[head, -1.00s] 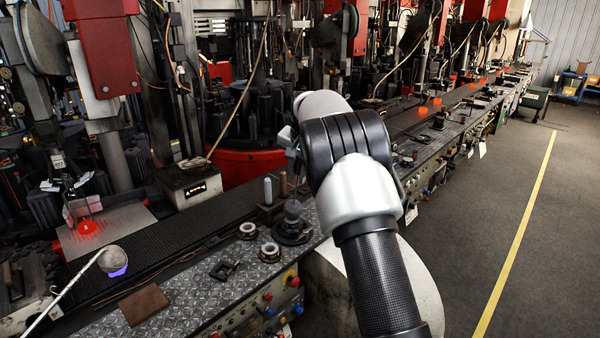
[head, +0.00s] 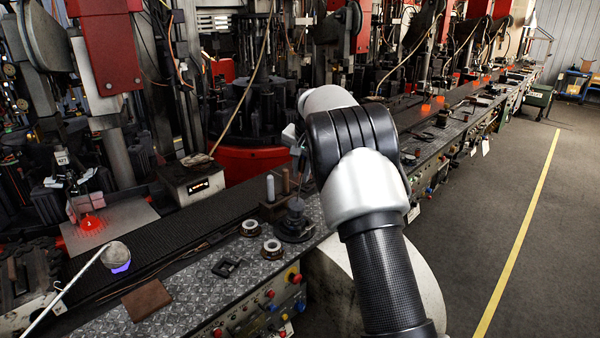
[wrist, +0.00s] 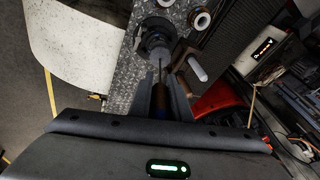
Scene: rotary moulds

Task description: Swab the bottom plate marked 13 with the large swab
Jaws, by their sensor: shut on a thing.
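My gripper (wrist: 160,92) is shut on the dark handle of what looks like a swab (wrist: 161,70). Its thin rod points at a round dark pot (wrist: 155,40) on the bench. The rod's far end meets the pot's grey top in this view; I cannot tell whether it is inside. The pot also shows in the head view (head: 295,228), where my arm hides the gripper's fingers. No plate marked 13 can be made out in either view.
Two pale rings (head: 271,248), a dark square frame (head: 226,267) and a brown block (head: 147,299) lie on the bench (head: 200,290). A stand (head: 272,210) holds upright cylinders beside the pot. A glowing orange piece (head: 92,223) sits at left. Grey floor (head: 500,200) is open at right.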

